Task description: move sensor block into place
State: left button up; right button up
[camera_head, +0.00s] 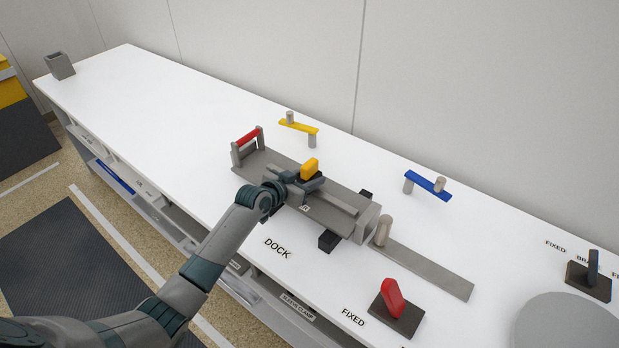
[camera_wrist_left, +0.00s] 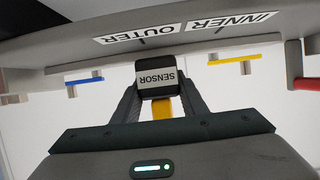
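The sensor block (camera_head: 310,168) is dark with a yellow upper part and sits at the grey fixture (camera_head: 336,217) in the middle of the table. My left gripper (camera_head: 305,184) reaches it from the front left. In the left wrist view, the block's dark face with an upside-down SENSOR label (camera_wrist_left: 156,83) lies between the fingertips (camera_wrist_left: 157,92), which appear to press on both its sides. Whether the block rests on the rail below is hard to tell. My right gripper is not in view.
The fixture's plate edge in the wrist view bears INNER and OUTER labels (camera_wrist_left: 185,30). A red-topped frame (camera_head: 247,138) stands at its left end. Yellow (camera_head: 299,127) and blue (camera_head: 428,185) levers stand behind. A red handle (camera_head: 392,298) is front right.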

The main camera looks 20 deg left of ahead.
pick_arm(q)
grip_shut()
jog(key=shift+s+d+r, duration=0.1)
jog(key=shift+d, duration=0.1)
jog(key=shift+s+d+p, duration=0.1)
jog(key=shift+d+p, duration=0.15)
jog(key=shift+p, duration=0.15)
jog(key=shift+d, duration=0.1)
jog(key=o, duration=1.4)
grip_release()
jog(key=shift+d, duration=0.1)
jog(key=shift+c, duration=0.2)
jog(key=shift+s, duration=0.1)
jog(key=shift+s+a, duration=0.3)
jog(key=shift+s, duration=0.1)
jog(key=b+v, duration=0.3)
jog(key=v, duration=1.3)
jog(key=shift+r, duration=0.25)
